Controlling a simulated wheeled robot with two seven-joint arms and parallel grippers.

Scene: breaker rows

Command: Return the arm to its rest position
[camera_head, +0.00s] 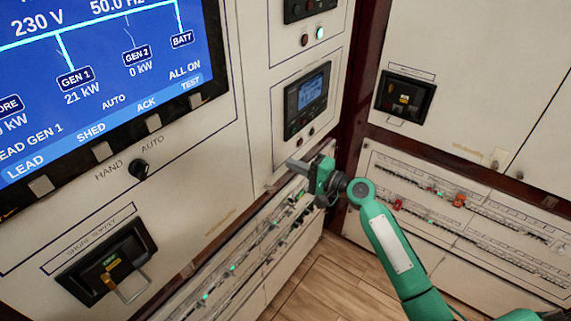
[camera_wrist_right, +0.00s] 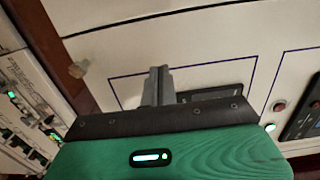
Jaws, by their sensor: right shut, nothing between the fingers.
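My right gripper (camera_head: 297,165) is at the end of the green right arm (camera_head: 395,245), in front of the corner between the left panel and the right panel. It is shut and empty, in the air above the left breaker row (camera_head: 265,240). In the right wrist view the closed fingers (camera_wrist_right: 158,84) stand up before a pale panel with dark outlines, with nothing between them. Whether the fingertips touch the panel cannot be told. My left gripper is not in view.
A large blue screen (camera_head: 90,70) fills the upper left, with a HAND/AUTO knob (camera_head: 138,168) below it. A shore supply breaker (camera_head: 105,265) sits at lower left. A small display (camera_head: 307,100) is behind the gripper. More breaker rows (camera_head: 470,215) line the right panel. Wooden floor (camera_head: 330,285) is open below.

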